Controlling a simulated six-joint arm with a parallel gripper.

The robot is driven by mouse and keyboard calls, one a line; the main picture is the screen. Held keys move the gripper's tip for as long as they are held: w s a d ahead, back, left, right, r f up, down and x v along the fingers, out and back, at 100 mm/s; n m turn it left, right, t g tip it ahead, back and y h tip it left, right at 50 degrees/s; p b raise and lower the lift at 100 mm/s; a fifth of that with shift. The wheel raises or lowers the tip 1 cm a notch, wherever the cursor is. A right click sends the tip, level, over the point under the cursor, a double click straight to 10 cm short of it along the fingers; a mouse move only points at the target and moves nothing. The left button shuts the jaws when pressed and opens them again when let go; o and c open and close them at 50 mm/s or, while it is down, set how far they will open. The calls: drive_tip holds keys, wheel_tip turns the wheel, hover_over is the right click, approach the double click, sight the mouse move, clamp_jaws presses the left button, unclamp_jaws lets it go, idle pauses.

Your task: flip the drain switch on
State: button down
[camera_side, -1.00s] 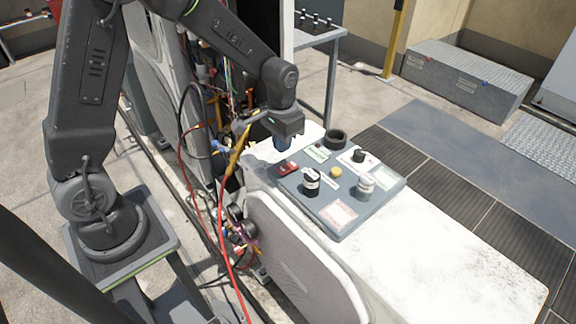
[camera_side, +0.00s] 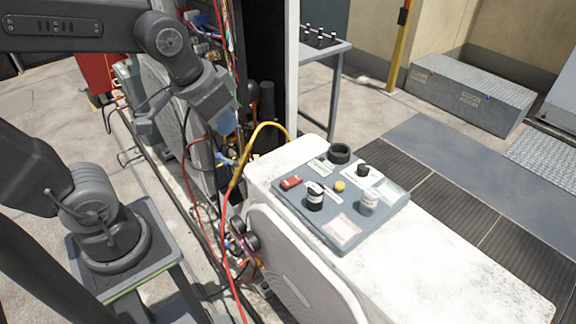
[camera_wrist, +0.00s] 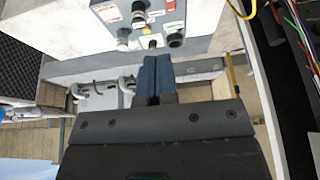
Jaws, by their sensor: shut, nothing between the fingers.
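A grey control panel (camera_side: 340,232) lies on the white unit top. I cannot read which label names the drain, nor tell the red switch's position. My gripper (camera_side: 228,122) is up and left of the panel, clear of it, near the open cabinet. Its blue fingers (camera_wrist: 153,76) are shut together with nothing between them. In the wrist view they point toward the panel's edge, apart from it.
The panel also carries a yellow button (camera_side: 340,186), a black-topped knob (camera_side: 315,197), a pale knob (camera_side: 369,202) and a dark round socket (camera_side: 339,153). A yellow hose (camera_side: 262,130) loops beside the panel; red hose and wires hang at the cabinet. The white top (camera_side: 440,260) right of the panel is clear.

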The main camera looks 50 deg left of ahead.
drive_tip(key=shift+t, duration=0.5)
drive_tip(key=s, duration=0.2)
drive_tip(key=s+r, duration=0.1)
drive_tip(key=s, duration=0.1)
drive_tip(key=shift+s+d, duration=0.1)
drive_tip(key=shift+d, duration=0.05)
drive_tip(key=n+g, duration=0.8)
drive_tip(key=n, duration=1)
hover_over(286, 183)
drive_tip(key=w, duration=0.3)
drive_tip(key=w+x, duration=0.2)
drive_tip(key=x, duration=0.9)
drive_tip(key=shift+f, duration=0.15)
drive_tip(key=x, duration=1.4)
drive_tip(key=shift+w, duration=0.2)
